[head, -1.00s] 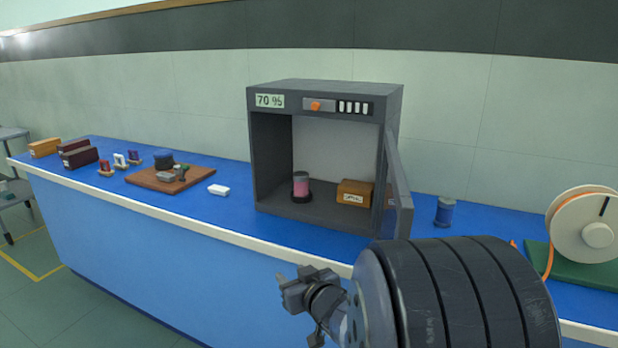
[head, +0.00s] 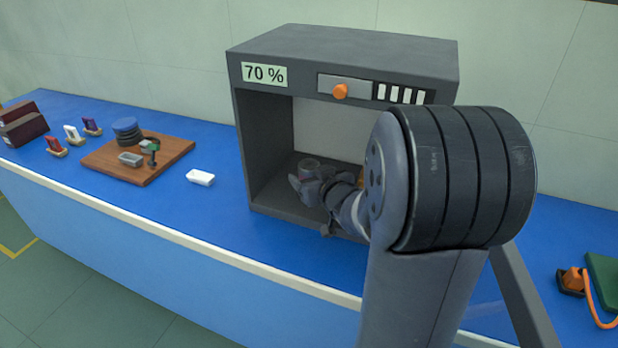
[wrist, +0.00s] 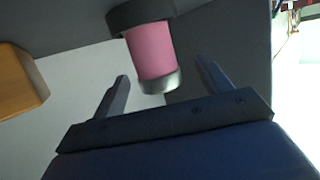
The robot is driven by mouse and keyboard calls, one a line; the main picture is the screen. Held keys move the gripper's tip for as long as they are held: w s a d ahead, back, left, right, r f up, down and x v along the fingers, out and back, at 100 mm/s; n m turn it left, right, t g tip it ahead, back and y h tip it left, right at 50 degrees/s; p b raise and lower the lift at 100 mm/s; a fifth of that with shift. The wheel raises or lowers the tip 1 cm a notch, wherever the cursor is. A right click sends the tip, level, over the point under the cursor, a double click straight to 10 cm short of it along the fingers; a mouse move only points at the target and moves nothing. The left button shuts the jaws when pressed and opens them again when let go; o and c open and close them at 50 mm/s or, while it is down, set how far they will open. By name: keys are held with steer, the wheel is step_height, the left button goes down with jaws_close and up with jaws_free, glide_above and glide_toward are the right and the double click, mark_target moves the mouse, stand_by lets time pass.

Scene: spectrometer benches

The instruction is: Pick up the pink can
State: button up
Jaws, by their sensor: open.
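The pink can (wrist: 153,50) shows in the wrist view with a grey metal lid and a dark round base. It stands inside the open dark grey cabinet (head: 345,48). In the head view only its grey top (head: 310,163) shows; my gripper and arm hide the rest. My gripper (wrist: 162,68) is open, its two fingers pointing toward the can. The can's lidded end appears near the fingertips, roughly between them in the picture. I cannot tell whether the fingertips are level with it. In the head view my gripper (head: 307,190) is at the cabinet's mouth.
An orange-brown box (wrist: 18,80) sits beside the can in the cabinet. The open door (head: 525,295) hangs at the right, partly behind my arm. A white dish (head: 200,177) and a wooden board (head: 110,167) with several items are left on the blue bench.

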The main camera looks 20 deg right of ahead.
steer(key=shift+d+x, duration=0.2)
steer(key=shift+x, duration=2.35)
steer(key=shift+r, duration=0.1)
steer(key=shift+c, duration=0.4)
steer(key=c, duration=1.1)
